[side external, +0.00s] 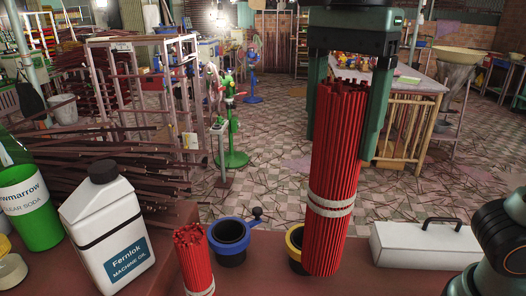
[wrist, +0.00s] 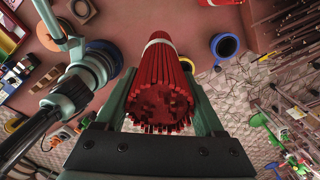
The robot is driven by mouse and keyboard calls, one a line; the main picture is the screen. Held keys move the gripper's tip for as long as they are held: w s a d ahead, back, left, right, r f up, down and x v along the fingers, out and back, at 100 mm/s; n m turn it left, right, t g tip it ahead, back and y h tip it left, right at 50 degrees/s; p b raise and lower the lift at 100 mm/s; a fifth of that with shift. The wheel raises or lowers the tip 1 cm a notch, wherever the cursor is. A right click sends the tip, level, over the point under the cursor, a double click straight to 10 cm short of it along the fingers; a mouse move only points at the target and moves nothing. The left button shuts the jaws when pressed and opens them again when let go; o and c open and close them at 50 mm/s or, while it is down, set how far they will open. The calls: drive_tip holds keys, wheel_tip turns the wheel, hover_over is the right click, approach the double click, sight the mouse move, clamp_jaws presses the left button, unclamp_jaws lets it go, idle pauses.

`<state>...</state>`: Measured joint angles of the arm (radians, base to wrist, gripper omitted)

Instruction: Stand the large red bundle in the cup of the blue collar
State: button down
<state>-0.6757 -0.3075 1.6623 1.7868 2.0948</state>
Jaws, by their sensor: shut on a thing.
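The large red bundle (side external: 335,160) is a tall sheaf of red sticks with a pale band low down. My gripper (side external: 347,130) is shut on its upper part; the wrist view also shows the bundle (wrist: 162,85) between the fingers. It hangs nearly upright, leaning slightly, its lower end down and left in the side view. The blue collar (side external: 230,235) is a dark cup with a blue rim and a side knob, left of the bundle and apart from it. Its empty mouth shows in the wrist view (wrist: 225,46).
A yellow collar (side external: 295,240) is partly hidden behind the bundle's lower end. A smaller red bundle (side external: 195,262) stands left of the blue collar. A white oil jug (side external: 105,220) stands further left. A white lidded box (side external: 425,243) lies to the right.

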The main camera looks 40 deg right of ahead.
drive_tip(key=shift+w, duration=0.1)
idle(0.3)
drive_tip(key=w+a+f, duration=0.1)
drive_tip(key=w+f, duration=0.4)
drive_tip(key=w, duration=0.7)
drive_tip(key=w+a+f, duration=0.1)
drive_tip(key=w+f, duration=0.4)
drive_tip(key=w, duration=0.7)
wheel_tip(320, 180, down, 8)
drive_tip(key=shift+w+f, duration=0.15)
drive_tip(key=shift+f, duration=0.05)
unclamp_jaws()
drive_tip(key=shift+r, duration=0.1)
wheel_tip(320, 180, up, 12)
idle(0.4)
